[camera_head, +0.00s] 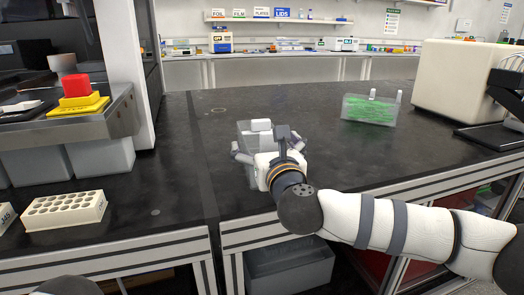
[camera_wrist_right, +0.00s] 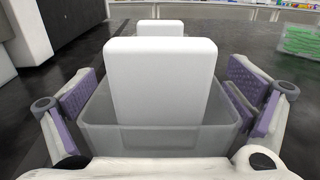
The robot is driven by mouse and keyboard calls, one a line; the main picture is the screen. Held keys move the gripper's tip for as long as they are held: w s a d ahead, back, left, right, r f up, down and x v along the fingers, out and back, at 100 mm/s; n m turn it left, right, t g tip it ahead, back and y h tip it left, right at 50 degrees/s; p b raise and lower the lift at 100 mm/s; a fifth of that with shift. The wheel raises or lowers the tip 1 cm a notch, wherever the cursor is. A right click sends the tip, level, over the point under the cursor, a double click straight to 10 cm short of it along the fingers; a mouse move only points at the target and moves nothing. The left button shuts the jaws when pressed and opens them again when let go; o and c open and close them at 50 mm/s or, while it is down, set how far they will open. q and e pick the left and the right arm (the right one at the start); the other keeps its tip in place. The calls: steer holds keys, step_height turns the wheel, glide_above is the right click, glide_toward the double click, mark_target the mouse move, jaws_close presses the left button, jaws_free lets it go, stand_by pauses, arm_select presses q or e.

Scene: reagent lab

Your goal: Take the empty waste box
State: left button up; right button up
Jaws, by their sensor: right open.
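The empty waste box (camera_head: 244,131) is a translucent grey bin standing on the black bench, partly hidden behind my right gripper in the head view. The right wrist view shows its near wall (camera_wrist_right: 102,138) and two upright white tabs, the nearer one large and blocking most of the inside. No green contents show in it. My right gripper (camera_head: 270,152) is open at the near end of the box. In the right wrist view its purple-padded fingers (camera_wrist_right: 163,100) stand on either side of the box; contact cannot be told. My left gripper is not in view.
A similar box with green contents (camera_head: 368,110) stands further right on the bench. A white machine (camera_head: 465,85) is beyond it. A white tube rack (camera_head: 65,210) and a metal shelf (camera_head: 75,127) with yellow and red items are at left. A grey bin (camera_head: 290,272) sits below the bench.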

steer(key=shift+c, duration=0.6)
steer(key=c, duration=1.2)
steer(key=shift+o, duration=0.2)
steer(key=shift+r, duration=0.1)
